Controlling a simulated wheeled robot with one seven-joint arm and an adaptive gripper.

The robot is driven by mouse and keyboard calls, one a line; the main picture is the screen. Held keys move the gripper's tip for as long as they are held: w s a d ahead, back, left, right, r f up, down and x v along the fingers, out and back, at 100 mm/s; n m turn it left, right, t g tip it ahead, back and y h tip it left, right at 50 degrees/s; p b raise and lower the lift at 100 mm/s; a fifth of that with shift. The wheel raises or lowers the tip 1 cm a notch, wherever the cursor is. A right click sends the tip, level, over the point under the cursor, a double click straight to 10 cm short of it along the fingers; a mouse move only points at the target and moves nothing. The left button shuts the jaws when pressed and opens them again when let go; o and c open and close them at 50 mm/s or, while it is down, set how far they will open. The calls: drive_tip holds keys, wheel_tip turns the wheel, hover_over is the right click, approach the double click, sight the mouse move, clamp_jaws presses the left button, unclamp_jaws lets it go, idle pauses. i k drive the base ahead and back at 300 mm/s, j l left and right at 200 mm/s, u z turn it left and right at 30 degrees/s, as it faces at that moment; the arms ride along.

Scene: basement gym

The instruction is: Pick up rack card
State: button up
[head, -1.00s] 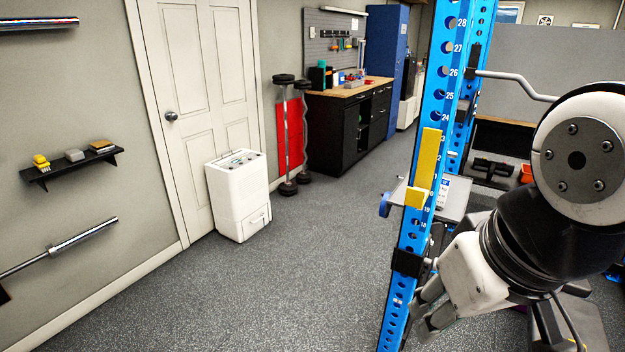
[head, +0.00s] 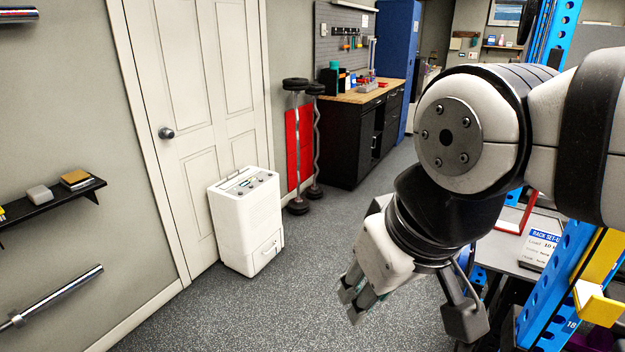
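The rack card (head: 540,248) is a white card with a blue header reading "RACK SET…". It is at the right in the head view, on or just above a grey tray (head: 497,252) behind the blue rack upright. The upright hides its right part. My gripper (head: 353,302) hangs below my wrist, left of the card and clearly apart from it, pointing down over the floor. Its fingers are seen from the side, and I cannot tell how far apart they are. I see nothing held in it.
The blue rack upright (head: 555,290) with a yellow bracket (head: 597,300) stands at the lower right, close to my arm. A white dehumidifier (head: 245,225) stands by the door (head: 200,120). A black workbench (head: 355,135) is at the back. The floor in the middle is clear.

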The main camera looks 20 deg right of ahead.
sight(539, 245)
drive_tip(key=i, duration=1.1)
drive_tip(key=i+z, duration=0.1)
drive_tip(key=i, duration=0.95)
drive_tip(key=i+z, duration=0.1)
drive_tip(key=z, duration=0.35)
drive_tip(key=j+z, duration=0.1)
drive_tip(key=z, duration=0.3)
drive_tip(key=i+j+z, duration=0.1)
drive_tip(key=z, duration=0.35)
drive_tip(key=i+j+z, duration=0.1)
drive_tip(key=z, duration=1.6)
